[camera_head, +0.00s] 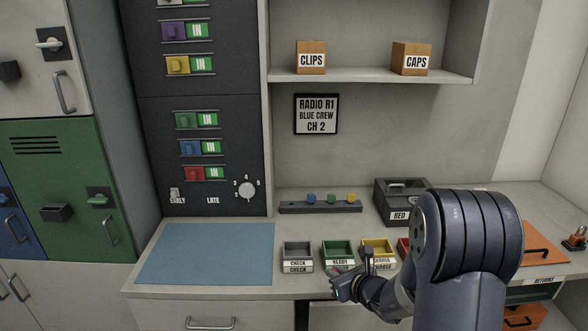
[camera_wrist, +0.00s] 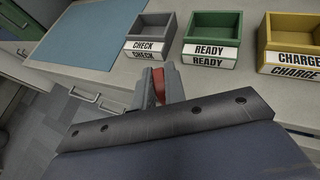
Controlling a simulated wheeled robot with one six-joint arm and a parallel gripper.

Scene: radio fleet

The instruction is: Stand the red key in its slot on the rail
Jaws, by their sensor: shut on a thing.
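My gripper (camera_wrist: 158,88) is shut on the red key (camera_wrist: 158,84), which shows as a red sliver between the jaws in the wrist view. In the head view my gripper (camera_head: 340,284) is low, in front of the counter's front edge, below the READY tray. The key is mostly hidden by the jaws, so its tilt cannot be told. The dark rail (camera_head: 290,208) lies at the back of the counter, well beyond my gripper. A blue key (camera_head: 311,198), a green key (camera_head: 331,199) and a yellow key (camera_head: 351,197) stand in it. Its left stretch has no key on it.
The grey CHECK tray (camera_head: 298,251), green READY tray (camera_head: 337,250) and yellow CHARGE tray (camera_head: 378,248) stand between my gripper and the rail. A blue mat (camera_head: 205,254) lies at left. A dark box (camera_head: 402,196) stands right of the rail. A shelf (camera_head: 370,76) hangs above.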

